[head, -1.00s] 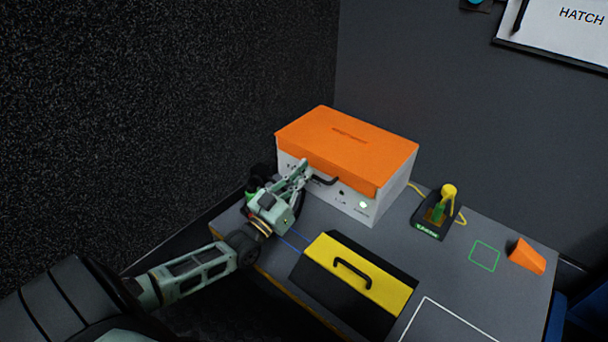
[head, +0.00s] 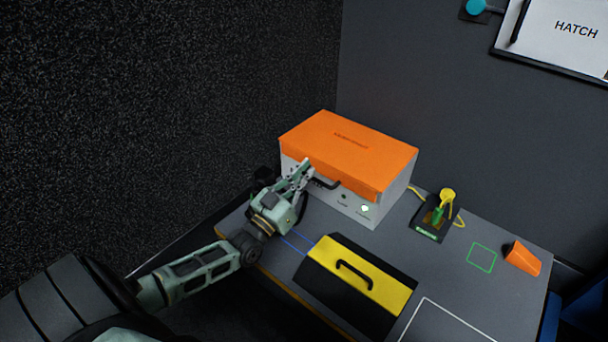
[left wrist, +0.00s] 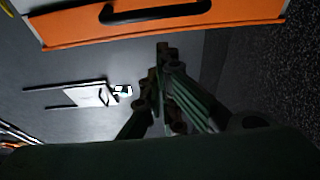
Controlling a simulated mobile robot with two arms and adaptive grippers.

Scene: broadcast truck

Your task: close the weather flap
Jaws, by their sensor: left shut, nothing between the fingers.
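The weather flap appears to be the orange cover (head: 350,146) on the white box (head: 395,197). It lies over the top, and its front lip hangs over the upper part of the front face. A black handle (head: 325,184) sits at the flap's front edge. My left gripper (head: 304,166) is shut and empty at the front left of the box, close to the flap's lip and left of the handle. In the left wrist view the shut fingertips (left wrist: 164,48) are near the orange edge (left wrist: 160,37); contact cannot be told. My right gripper is not in view.
A black and yellow case (head: 362,277) with a handle lies in front of the box. A black holder (head: 431,229) with a yellow-topped plug, a green square outline (head: 482,257) and an orange wedge (head: 522,258) are at the right. A dark wall stands close at the left.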

